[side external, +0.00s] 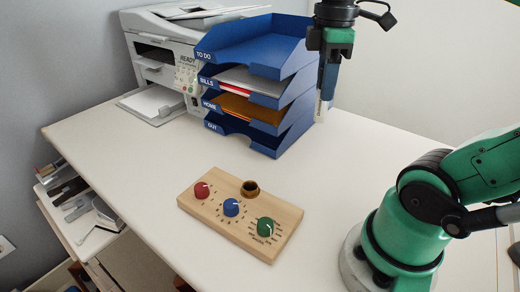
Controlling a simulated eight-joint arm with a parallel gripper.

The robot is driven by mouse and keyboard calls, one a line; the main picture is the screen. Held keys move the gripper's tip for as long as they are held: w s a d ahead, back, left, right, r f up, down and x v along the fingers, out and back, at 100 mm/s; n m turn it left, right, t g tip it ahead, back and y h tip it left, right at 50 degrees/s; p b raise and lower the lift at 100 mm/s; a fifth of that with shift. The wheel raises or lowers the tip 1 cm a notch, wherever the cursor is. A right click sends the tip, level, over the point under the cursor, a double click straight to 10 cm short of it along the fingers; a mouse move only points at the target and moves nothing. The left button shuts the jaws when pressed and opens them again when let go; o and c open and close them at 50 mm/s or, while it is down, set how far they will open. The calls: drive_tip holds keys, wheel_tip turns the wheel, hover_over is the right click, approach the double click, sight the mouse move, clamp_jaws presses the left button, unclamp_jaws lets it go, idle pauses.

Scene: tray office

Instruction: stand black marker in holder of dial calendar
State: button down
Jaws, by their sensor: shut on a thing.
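The dial calendar is a light wooden board (206,212) on the desk, with a red dial (201,190), a blue dial (231,207) and a green dial (265,227). Its holder, a small brown round cup (250,188), stands at the board's back edge and looks empty. My gripper (325,95) points down, high at the upper right, beside the right side of the blue trays and well away from the holder. It is shut on a thin, upright thing, mostly hidden by the fingers; I take it as the black marker, but its colour is unclear.
A stack of blue letter trays (262,140) with papers stands behind the board. A white printer (165,60) is at the back left. The desk (130,140) is clear around the board. A shelf with small items (80,205) lies below the left edge.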

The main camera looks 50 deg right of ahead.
drive_tip(key=w+a+f+n, duration=0.2)
drive_tip(key=w+a+f, duration=0.1)
drive_tip(key=f, duration=0.3)
drive_tip(key=w+a+f+n, duration=0.3)
drive_tip(key=w+a+f, duration=0.1)
drive_tip(key=w+f, duration=0.2)
drive_tip(key=shift+a+f, duration=0.3)
drive_tip(key=shift+f, duration=0.4)
drive_tip(key=shift+f, duration=2.35)
idle(2.0)
drive_tip(key=shift+c, duration=0.5)
unclamp_jaws()
drive_tip(key=shift+r, duration=0.15)
wheel_tip(320, 180, up, 8)
idle(0.7)
